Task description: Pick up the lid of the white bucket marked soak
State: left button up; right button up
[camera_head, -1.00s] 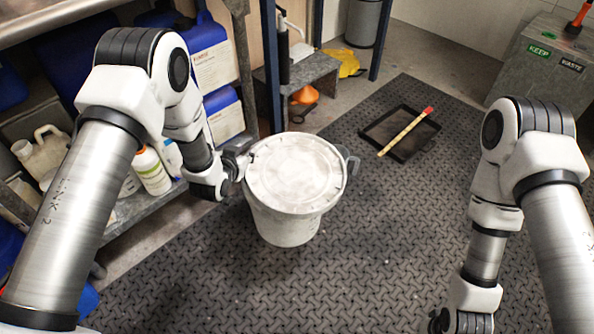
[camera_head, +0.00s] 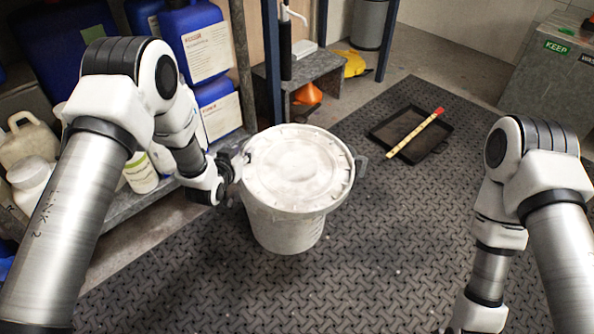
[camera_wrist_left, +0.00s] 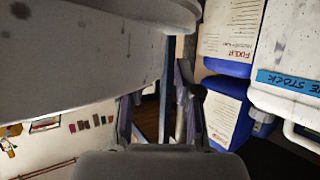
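The white bucket (camera_head: 283,228) stands on the dark patterned mat with its round white lid (camera_head: 298,168) on top. No soak marking is readable on it from here. My left gripper (camera_head: 238,164) is at the left edge of the lid, about rim height; I cannot tell whether it touches. In the left wrist view, the two fingers of the left gripper (camera_wrist_left: 160,112) stand apart with a gap between them. A pale, spotted surface, probably the bucket (camera_wrist_left: 75,55), fills the upper left there. My right gripper is below the bottom edge of the head view.
A black tray (camera_head: 437,148) with a yellow, red-ended stick (camera_head: 412,135) lies on the mat behind right. Shelving with blue containers (camera_head: 197,40) and white jugs stands close on the left. A grey low stand (camera_head: 318,68) is behind the bucket. The mat (camera_head: 400,225) right of the bucket is clear.

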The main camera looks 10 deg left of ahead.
pick_arm(q)
grip_shut()
jog(key=shift+r, duration=0.15)
